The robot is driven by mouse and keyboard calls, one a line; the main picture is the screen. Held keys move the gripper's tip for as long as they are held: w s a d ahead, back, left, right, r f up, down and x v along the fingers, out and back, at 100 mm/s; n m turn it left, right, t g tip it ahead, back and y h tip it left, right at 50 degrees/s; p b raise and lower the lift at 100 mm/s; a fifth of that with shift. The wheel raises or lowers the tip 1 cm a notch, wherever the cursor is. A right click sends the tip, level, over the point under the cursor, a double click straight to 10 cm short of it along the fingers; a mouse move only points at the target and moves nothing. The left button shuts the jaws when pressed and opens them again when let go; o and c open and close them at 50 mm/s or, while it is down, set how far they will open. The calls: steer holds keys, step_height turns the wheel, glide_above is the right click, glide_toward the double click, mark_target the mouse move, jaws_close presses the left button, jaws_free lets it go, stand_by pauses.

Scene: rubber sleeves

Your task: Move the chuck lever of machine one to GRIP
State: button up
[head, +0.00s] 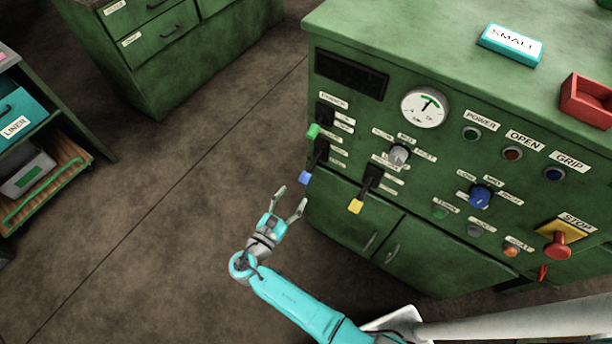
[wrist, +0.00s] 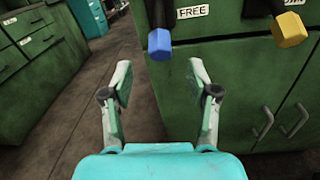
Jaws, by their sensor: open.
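A lever with a blue tip (head: 305,178) is on the left part of the green machine's front panel and points down. In the wrist view the blue tip (wrist: 159,44) hangs beside a label reading FREE (wrist: 193,12). A green-tipped lever (head: 313,131) is just above it, and a yellow-tipped lever (head: 356,206) is to its lower right. The small labels by the levers are not readable in the head view. My gripper (head: 291,198) is open and empty, just below and left of the blue tip, with its fingers pointing toward the panel.
The panel carries a dial gauge (head: 424,108), a grey knob (head: 399,154), a blue knob (head: 480,196), several lamps and a red stop button (head: 558,252). A SMALL sign (head: 511,44) and a red bin (head: 588,101) stand on top. Floor (head: 190,190) left of the machine is clear.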

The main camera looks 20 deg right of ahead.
mark_target(306, 175)
steer(key=x, duration=0.8)
steer(key=shift+w+d, duration=0.2)
steer(key=shift+d, duration=0.1)
jaws_close()
